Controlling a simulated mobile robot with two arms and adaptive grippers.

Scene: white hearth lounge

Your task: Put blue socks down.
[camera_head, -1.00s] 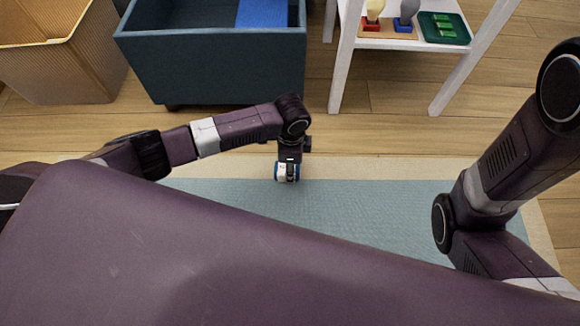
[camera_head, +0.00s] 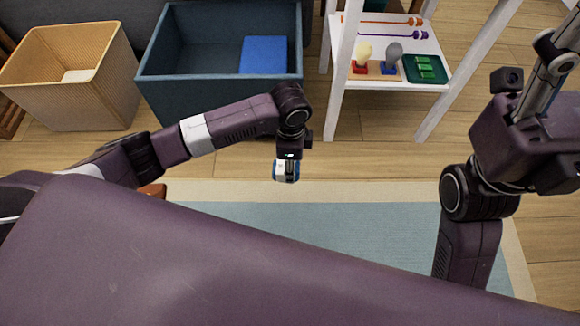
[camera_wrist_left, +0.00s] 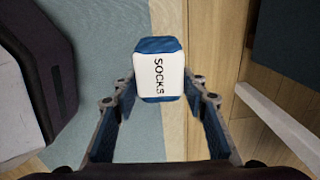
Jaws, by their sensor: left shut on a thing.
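The blue socks are a small blue-and-white bundle (camera_head: 286,172) with a white label reading SOCKS. In the left wrist view the bundle (camera_wrist_left: 159,75) sits between the fingertips of my left gripper (camera_wrist_left: 160,97), which is shut on it. In the head view my left gripper (camera_head: 287,163) points down and holds the bundle over the far edge of the light blue rug (camera_head: 330,235). My right gripper (camera_head: 552,75) is raised at the right edge of the head view, partly cut off. Whether it is open or shut is unclear.
A dark blue bin (camera_head: 220,102) with a blue item (camera_head: 264,55) inside stands behind my left arm. A tan woven basket (camera_head: 70,95) is left of it. A white shelf (camera_head: 347,100) with toys stands at back right. Wooden floor lies between these and the rug.

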